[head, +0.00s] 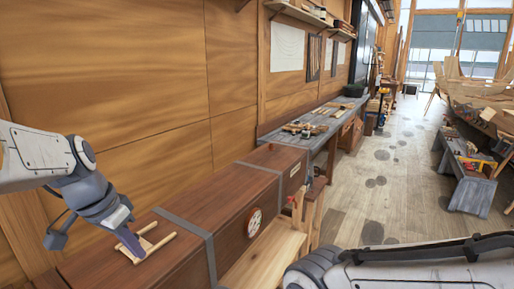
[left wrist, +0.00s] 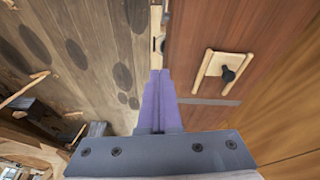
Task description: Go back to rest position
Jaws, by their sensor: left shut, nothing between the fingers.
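My left gripper (head: 132,240) comes in from the left above a long reddish-brown wooden chest (head: 235,195). Its purple fingers are together and empty, which also shows in the left wrist view (left wrist: 160,100). A small pale wooden frame (head: 157,246) lies on the chest top. In the head view the fingertips overlap its left part. In the left wrist view the frame (left wrist: 204,70) is to the right of the fingers, apart from them, with a dark knob by it. My right arm crosses the lower right of the head view; its gripper is out of sight.
A wood-panelled wall (head: 150,70) runs along the chest's far side. A grey workbench (head: 325,122) with tools stands beyond the chest. A low grey bench (head: 470,180) and a wooden hull (head: 480,95) are at right. The plank floor (head: 380,185) between is open.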

